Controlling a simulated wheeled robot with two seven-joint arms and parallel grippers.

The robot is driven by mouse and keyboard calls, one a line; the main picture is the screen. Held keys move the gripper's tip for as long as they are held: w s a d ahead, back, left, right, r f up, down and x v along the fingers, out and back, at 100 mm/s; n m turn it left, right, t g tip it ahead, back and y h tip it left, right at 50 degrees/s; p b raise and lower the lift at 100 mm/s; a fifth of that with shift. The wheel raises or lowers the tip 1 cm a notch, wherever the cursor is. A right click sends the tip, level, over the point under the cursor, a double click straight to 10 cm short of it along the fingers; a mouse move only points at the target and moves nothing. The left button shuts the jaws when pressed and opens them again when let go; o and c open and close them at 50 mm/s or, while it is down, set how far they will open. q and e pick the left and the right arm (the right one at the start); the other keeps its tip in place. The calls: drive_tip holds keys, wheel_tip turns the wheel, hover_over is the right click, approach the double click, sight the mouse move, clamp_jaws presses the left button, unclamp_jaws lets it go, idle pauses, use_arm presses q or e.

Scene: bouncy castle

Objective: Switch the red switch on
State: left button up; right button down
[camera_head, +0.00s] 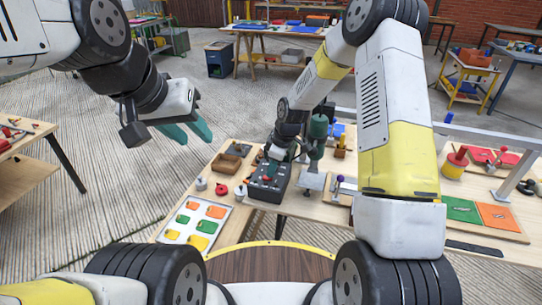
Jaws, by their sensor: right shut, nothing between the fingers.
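A dark switch box (273,192) sits on the wooden table in the middle of the view. Small red parts show on its top, and the red switch (267,179) seems to be among them, too small to tell its position. My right gripper (271,165) is just above the far part of the box, pointing down, shut and empty. Its fingertips are small here, and I cannot tell whether they touch the switch. My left gripper (196,137) hangs over the floor at the left, away from the table. Its teal fingers are apart with nothing between them.
A white tray with coloured pieces (178,235) lies left of the box. A wooden tray (238,149), a red item (221,189) and a grey metal block (314,181) stand nearby. A green and orange board (462,209) lies at the right.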

drive_tip(key=shift+s+d+f+y, duration=0.2)
drive_tip(key=shift+d+f+y, duration=0.35)
drive_tip(key=shift+y, duration=0.05)
drive_tip(key=shift+a, duration=0.15)
drive_tip(key=shift+r, duration=0.1)
drive_tip(key=shift+w+a+r, duration=0.2)
drive_tip(key=shift+w+a, duration=0.05)
drive_tip(key=shift+a, duration=0.45)
